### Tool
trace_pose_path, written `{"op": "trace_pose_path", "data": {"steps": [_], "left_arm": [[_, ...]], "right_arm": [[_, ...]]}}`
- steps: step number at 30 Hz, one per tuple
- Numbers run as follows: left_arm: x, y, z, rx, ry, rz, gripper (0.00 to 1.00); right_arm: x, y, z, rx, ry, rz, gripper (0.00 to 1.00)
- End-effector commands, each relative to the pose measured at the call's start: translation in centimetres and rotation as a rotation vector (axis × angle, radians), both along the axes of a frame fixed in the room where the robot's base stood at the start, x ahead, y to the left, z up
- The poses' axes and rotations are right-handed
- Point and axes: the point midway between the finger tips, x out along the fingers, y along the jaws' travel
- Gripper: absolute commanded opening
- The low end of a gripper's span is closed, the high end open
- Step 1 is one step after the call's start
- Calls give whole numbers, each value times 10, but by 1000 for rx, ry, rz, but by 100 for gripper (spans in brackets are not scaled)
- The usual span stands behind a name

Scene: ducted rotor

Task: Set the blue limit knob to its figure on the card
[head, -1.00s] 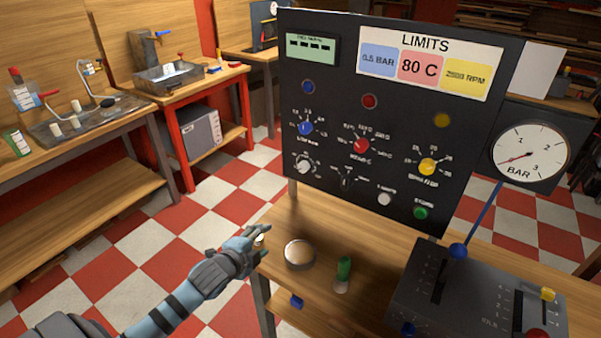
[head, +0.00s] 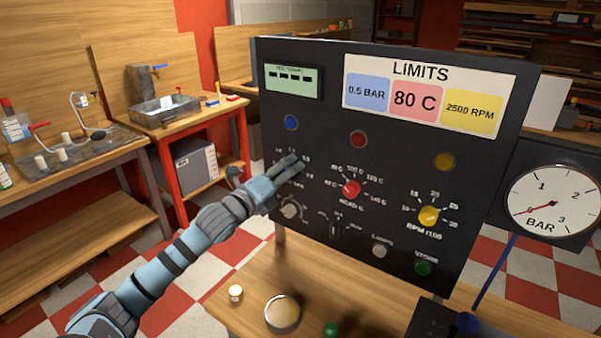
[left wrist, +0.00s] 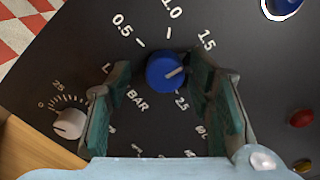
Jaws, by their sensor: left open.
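The blue limit knob (left wrist: 164,71) shows in the left wrist view between the two fingers of my left gripper (head: 290,166), which is open around it with gaps on both sides. In the head view my gripper hides the knob. The knob's white pointer line points right, a little below the 1.5 mark; the 0.5 and 1.0 marks lie further left, and a finger hides part of the scale. The limits card (head: 425,124) at the panel's top reads 0.5 BAR on blue (head: 367,91), 80 C on red and 2500 RPM on yellow. My right gripper is not in view.
The black panel (head: 330,125) also carries a red knob (head: 352,188), a yellow knob (head: 428,215), a white knob (head: 291,209) and several lamps and buttons. A BAR gauge (head: 553,202) stands at right. A round silver-rimmed disc (head: 283,312) lies on the bench.

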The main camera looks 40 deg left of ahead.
Motion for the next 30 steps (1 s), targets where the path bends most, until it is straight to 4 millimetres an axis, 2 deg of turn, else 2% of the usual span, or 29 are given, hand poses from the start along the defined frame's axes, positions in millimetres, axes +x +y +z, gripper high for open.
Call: {"op": "trace_pose_path", "data": {"steps": [7, 15, 16, 30], "left_arm": [[1, 0, 1, 0, 0, -1, 46], [1, 0, 1, 0, 1, -1, 3], [1, 0, 1, 0, 1, -1, 0], [1, 0, 2, -88, 1, 0, 0]], "right_arm": [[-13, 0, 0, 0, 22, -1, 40], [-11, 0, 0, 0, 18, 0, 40], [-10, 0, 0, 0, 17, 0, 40], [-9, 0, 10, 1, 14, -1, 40]]}}
